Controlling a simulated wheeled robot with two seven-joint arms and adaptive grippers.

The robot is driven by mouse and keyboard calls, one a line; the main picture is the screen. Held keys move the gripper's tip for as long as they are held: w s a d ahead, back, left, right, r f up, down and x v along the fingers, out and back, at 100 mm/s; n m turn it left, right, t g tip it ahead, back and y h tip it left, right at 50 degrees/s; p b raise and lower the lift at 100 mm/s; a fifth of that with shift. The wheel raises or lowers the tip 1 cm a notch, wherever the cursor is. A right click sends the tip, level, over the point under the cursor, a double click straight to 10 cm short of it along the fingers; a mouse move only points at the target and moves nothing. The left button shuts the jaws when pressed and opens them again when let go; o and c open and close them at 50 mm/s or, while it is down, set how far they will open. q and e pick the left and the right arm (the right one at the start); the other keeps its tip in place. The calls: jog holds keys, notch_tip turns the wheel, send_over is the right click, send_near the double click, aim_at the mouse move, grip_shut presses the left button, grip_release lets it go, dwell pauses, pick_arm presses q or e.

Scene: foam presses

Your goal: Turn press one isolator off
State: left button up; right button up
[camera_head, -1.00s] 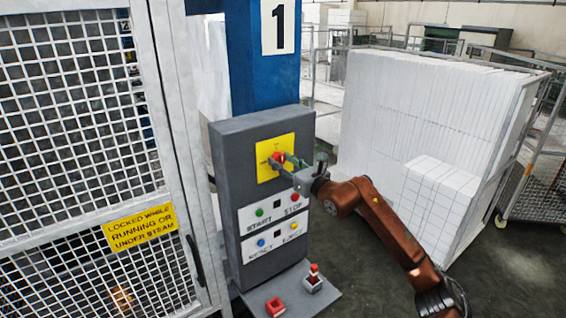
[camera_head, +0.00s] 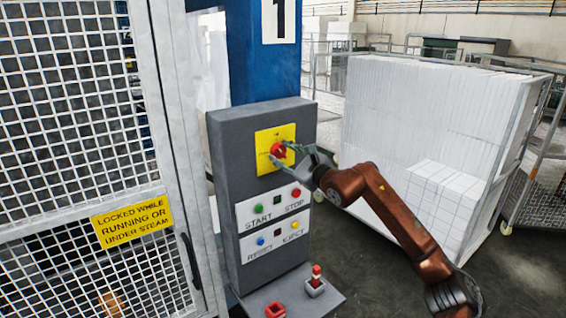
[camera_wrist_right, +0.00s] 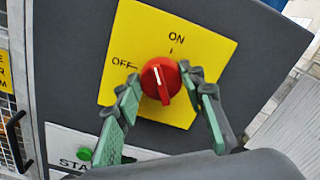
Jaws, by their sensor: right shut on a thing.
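The press one isolator is a red rotary knob (camera_head: 278,150) on a yellow plate (camera_head: 266,168) high on the grey control box. In the right wrist view the knob (camera_wrist_right: 162,92) has its white pointer line tilted a little left of vertical, between the ON mark and the OFF mark. My right gripper (camera_head: 280,152) is at the plate, with one green finger on each side of the knob. The fingers also show in the right wrist view (camera_wrist_right: 160,78), closed on the knob. My left gripper is not in view.
Below the plate are start and stop buttons (camera_head: 277,206) and reset and eject buttons (camera_head: 276,236). A shelf at the bottom holds a red-topped switch (camera_head: 316,281) and a red part (camera_head: 275,308). A mesh guard (camera_head: 75,110) stands left; a cage of white foam blocks (camera_head: 430,120) stands right.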

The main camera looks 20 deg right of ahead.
jog(key=n+b, duration=0.1)
jog(key=n, duration=0.2)
jog(key=shift+f+b, duration=0.15)
jog(key=shift+b, duration=0.15)
jog(key=n+b, duration=0.1)
jog(key=n, duration=0.1)
jog(key=shift+n, duration=0.3)
jog(key=n, duration=0.5)
jog(key=shift+a+b, duration=0.1)
jog(key=shift+b, duration=0.3)
jog(key=shift+n, duration=0.3)
jog(key=o, duration=1.2)
jog(key=shift+f, duration=0.1)
